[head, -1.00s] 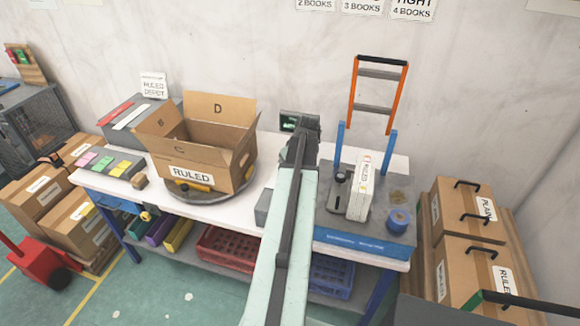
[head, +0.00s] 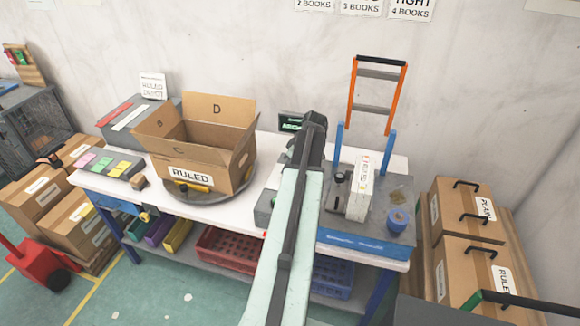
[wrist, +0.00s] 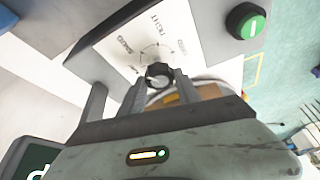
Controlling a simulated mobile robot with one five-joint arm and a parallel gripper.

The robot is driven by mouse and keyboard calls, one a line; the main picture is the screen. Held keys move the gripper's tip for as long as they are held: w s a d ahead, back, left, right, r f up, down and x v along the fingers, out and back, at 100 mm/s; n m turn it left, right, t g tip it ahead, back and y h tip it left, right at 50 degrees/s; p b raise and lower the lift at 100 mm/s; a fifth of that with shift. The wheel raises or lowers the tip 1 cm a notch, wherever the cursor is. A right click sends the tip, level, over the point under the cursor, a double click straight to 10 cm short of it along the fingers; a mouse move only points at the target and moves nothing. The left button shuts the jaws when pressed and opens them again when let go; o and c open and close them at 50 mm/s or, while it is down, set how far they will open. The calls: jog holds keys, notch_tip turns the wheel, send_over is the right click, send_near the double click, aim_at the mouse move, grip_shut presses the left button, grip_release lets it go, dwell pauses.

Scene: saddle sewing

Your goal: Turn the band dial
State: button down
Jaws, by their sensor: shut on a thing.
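The band dial (wrist: 159,72) is a small black knob on a white panel (wrist: 122,48) with printed words and curved marks around it, in the wrist view. My gripper (wrist: 160,84) is shut on the knob, with one grey finger on each side of it. The printed words are tilted and only partly readable. In the head view my arm covers the dial and the gripper's fingertips.
A small display (head: 290,122) stands behind my arm. An open box marked RULED (head: 190,172) is on a turntable at left. A blue-fronted machine (head: 365,243) with a white wrapped stack (head: 359,190) is at right.

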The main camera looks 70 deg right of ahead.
jog(key=c, duration=0.9)
grip_release()
jog(key=shift+o, duration=0.2)
jog(key=shift+r, duration=0.1)
jog(key=p+v, duration=0.7)
jog(key=shift+s+r, duration=0.2)
jog(key=shift+r, duration=0.05)
